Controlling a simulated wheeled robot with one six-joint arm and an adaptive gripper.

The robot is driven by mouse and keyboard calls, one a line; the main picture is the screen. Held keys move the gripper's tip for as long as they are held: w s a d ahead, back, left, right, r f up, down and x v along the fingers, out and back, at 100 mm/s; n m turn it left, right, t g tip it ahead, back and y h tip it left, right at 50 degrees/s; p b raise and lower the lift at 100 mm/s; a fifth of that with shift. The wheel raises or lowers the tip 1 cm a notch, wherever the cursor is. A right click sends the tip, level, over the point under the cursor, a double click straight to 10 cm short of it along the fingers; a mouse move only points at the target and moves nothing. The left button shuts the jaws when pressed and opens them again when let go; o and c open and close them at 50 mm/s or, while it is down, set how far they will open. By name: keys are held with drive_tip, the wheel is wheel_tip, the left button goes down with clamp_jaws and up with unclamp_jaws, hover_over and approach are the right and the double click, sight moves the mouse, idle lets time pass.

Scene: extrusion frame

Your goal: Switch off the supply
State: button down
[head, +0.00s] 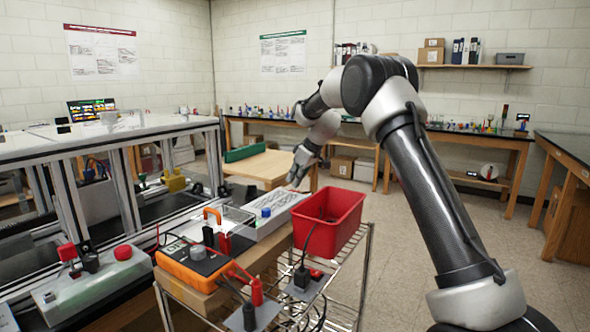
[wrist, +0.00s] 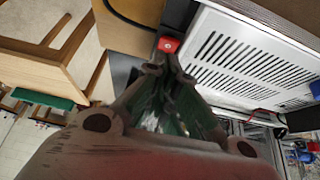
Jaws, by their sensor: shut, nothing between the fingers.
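The supply appears to be the low grey-white box with a slotted top (head: 280,203) behind the red bin; a blue knob (head: 266,212) shows on its near end. Its slotted top (wrist: 238,62) fills the upper right of the wrist view. A small red part, which looks like a switch (wrist: 168,45), sits at the box's edge, just beyond my fingertips. My gripper (wrist: 165,70) is shut and empty, pointing at that red part; I cannot tell if they touch. In the head view my gripper (head: 295,178) is above the far end of the box, and the red part cannot be made out.
A red bin (head: 344,235) stands on the wire rack in front of the supply. An orange meter (head: 193,265) with red and black leads is to the left. An aluminium frame (head: 110,150) stands further left. A wooden table (head: 262,165) is behind; open floor lies to the right.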

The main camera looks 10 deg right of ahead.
drive_tip(key=shift+s+d+f, duration=0.1)
drive_tip(key=shift+f, duration=0.35)
drive_tip(key=shift+s+d+f, duration=0.2)
drive_tip(key=shift+d+f, duration=0.05)
drive_tip(key=shift+f, duration=0.1)
drive_tip(key=shift+a, duration=0.1)
drive_tip(key=shift+w, duration=0.1)
drive_tip(key=shift+w+a+r, duration=0.15)
drive_tip(key=shift+w+a, duration=0.35)
drive_tip(key=shift+a, duration=0.05)
